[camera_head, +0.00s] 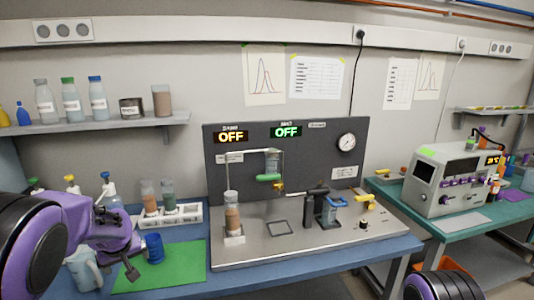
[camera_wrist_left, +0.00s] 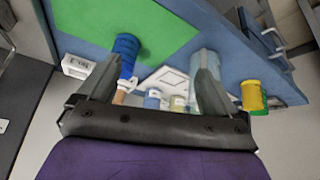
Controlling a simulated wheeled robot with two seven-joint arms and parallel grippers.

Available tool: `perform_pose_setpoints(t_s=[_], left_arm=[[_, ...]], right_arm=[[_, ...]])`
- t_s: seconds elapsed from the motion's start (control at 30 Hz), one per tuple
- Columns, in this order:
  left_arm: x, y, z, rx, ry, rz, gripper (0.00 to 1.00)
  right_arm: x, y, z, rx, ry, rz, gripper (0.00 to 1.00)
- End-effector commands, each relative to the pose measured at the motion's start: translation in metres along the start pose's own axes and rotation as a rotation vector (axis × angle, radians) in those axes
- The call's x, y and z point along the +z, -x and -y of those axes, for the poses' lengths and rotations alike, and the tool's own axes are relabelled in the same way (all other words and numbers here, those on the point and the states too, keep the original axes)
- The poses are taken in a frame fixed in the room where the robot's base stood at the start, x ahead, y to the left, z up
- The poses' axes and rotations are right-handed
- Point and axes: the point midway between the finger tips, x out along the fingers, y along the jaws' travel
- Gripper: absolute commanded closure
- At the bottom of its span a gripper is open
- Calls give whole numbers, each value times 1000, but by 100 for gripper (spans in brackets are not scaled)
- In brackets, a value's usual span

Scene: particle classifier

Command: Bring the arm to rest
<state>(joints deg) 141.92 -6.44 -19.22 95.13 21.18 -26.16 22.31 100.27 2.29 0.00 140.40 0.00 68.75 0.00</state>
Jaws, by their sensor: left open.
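My left arm (camera_head: 60,245), purple and black, comes in from the left edge over the front left of the blue bench. Its gripper (camera_head: 132,262) hangs over the left side of the green mat (camera_head: 180,268), close to a blue ribbed cylinder (camera_head: 154,248); I cannot tell whether they touch. In the left wrist view the two fingers of the gripper (camera_wrist_left: 155,75) are apart, with nothing clasped between them. The blue cylinder also shows there (camera_wrist_left: 126,45), near the left-hand finger. Part of my right arm shows at the bottom right; its gripper is out of view.
A pale mug (camera_head: 84,270) and spray bottles stand around my left arm. A white rack (camera_head: 170,218) with jars is behind the mat. The grey apparatus (camera_head: 300,245), both displays reading OFF, stands to the right. A shelf (camera_head: 110,124) with bottles is above.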

Motion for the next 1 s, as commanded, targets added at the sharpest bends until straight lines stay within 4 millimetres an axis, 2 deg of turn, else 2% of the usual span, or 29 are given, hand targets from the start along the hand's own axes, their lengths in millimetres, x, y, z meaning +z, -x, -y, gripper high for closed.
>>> perform_pose_setpoints(t_s=[0.27, 0.37, 0.47, 0.57, 0.67, 0.7, 0.77, 0.8, 0.9, 1.0], left_arm=[[-4, -11, -1, 47, 13, -156, 7], [8, -24, 3, 60, 18, -212, 7], [33, -42, 10, 68, 18, -259, 7], [83, -68, 24, 66, 12, -289, 7], [163, -91, 50, 50, -1, -286, 7], [198, -95, 62, 42, -6, -274, 7], [249, -97, 81, 24, -12, -240, 7], [283, -95, 94, 11, -17, -208, 7], [358, -83, 124, -28, -25, -100, 7], [414, -72, 146, -64, -42, 23, 7]], right_arm=[[0, 0, 0, 0, 0, -1, 100], [0, 0, 0, 0, 0, -1, 100], [0, -1, 0, 0, 0, 0, 100], [0, -1, 0, 0, 0, 0, 100], [0, -1, 0, 0, 0, -1, 100], [0, -1, 0, 0, 0, -1, 100], [0, -1, 0, 0, 0, -1, 100], [0, -1, 0, 0, 0, 0, 100], [0, -2, 0, 0, 0, 0, 100], [0, -2, 0, 0, 0, 0, 100]])
